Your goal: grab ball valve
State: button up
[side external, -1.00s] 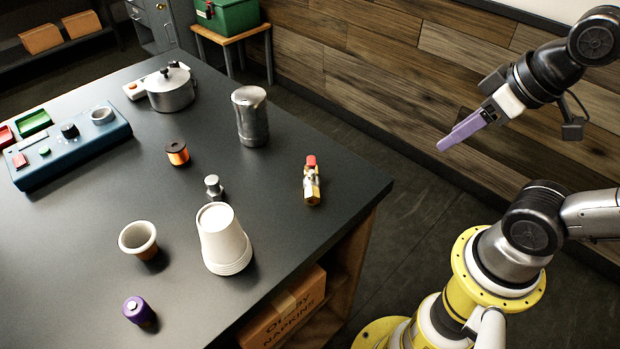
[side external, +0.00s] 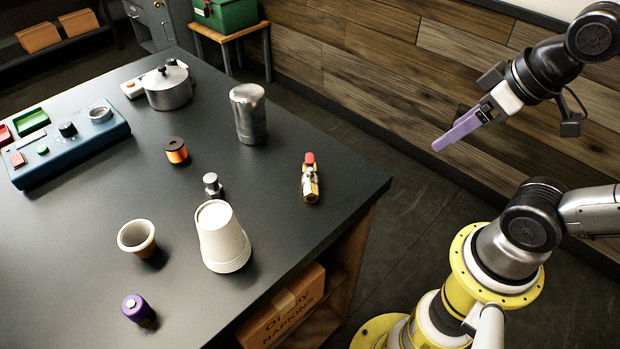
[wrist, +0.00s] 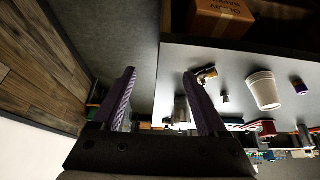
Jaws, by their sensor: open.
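The ball valve (side external: 310,180) is a small brass and silver fitting with a red handle end. It lies on the dark table near its right edge in the side view. It also shows in the wrist view (wrist: 207,73), just beyond the tip of the right finger. My gripper (side external: 436,147) has purple fingers and hangs in the air to the right of the table, apart from the valve. In the wrist view my gripper (wrist: 160,72) is open, with nothing held between its fingers.
A metal canister (side external: 249,114) stands left of and behind the valve. White stacked cups (side external: 222,238), a small metal weight (side external: 212,185), a copper spool (side external: 176,151) and a purple cylinder (side external: 138,309) also stand on the table (side external: 100,225). The table around the valve is clear.

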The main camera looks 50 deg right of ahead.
notch_tip(320, 180, up, 3)
jog(key=w+d+m+h, duration=0.1)
jog(key=w+m, duration=0.1)
jog(key=m, duration=0.5)
jog(key=m+g+h, duration=0.2)
send_over(310, 169)
jog(key=s+a, duration=0.3)
jog(key=a, duration=0.1)
notch_tip(310, 169, down, 3)
jog(key=x, duration=0.8)
jog(key=shift+s+d+f, duration=0.1)
jog(key=shift+s, duration=0.05)
jog(key=shift+s+d+x, duration=0.15)
jog(key=shift+s+x, duration=0.05)
jog(key=shift+x, duration=1.1)
jog(key=shift+s+d+x, duration=0.15)
jog(key=shift+x, duration=1.1)
jog(key=shift+c, duration=0.3)
